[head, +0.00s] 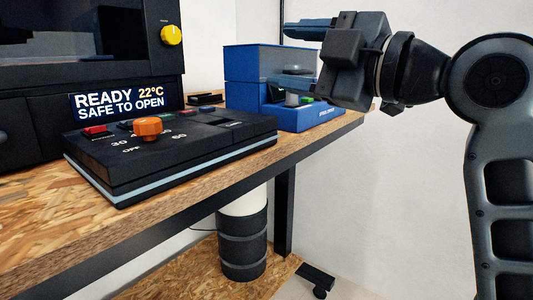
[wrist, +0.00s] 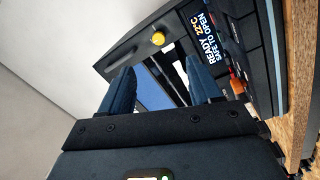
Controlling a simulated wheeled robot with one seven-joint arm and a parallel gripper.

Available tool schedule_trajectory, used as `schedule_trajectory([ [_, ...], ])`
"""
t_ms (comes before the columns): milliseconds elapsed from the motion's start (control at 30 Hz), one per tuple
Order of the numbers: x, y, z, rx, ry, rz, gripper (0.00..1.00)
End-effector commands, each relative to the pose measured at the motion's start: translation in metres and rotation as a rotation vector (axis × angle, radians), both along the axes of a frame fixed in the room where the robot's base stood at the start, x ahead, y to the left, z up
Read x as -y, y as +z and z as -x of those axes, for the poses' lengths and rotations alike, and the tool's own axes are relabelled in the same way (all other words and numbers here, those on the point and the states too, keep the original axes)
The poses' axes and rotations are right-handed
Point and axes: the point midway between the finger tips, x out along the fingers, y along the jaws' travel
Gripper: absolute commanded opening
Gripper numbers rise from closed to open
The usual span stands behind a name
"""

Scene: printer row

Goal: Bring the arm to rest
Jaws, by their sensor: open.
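My gripper (head: 303,56) is at the upper right in the head view, in front of the blue machine and above the bench. Its two blue fingers are apart, with nothing visible between them. The fingers also show in the wrist view (wrist: 160,88), spread apart and pointing toward the black printer. My arm (head: 490,110) is raised and bent at the right of the head view. My gripper hides part of the blue machine (head: 250,65).
The black printer (head: 90,45) has a yellow knob (head: 171,36) and a display (head: 118,104) reading "READY 22°C SAFE TO OPEN". A control box (head: 185,145) with an orange dial (head: 148,127) stands on the wooden bench (head: 60,245). A dark cylinder (head: 243,245) stands below.

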Motion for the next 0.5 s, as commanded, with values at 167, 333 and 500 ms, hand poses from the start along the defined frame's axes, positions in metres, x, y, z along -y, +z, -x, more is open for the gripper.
schedule_trajectory([
  [167,0.009,-0.034,-0.003,-0.084,-0.040,-0.123,0.63],
  [333,0.024,-0.086,-0.002,-0.200,-0.108,-0.295,0.63],
  [500,0.042,-0.145,0.010,-0.318,-0.197,-0.470,0.63],
])
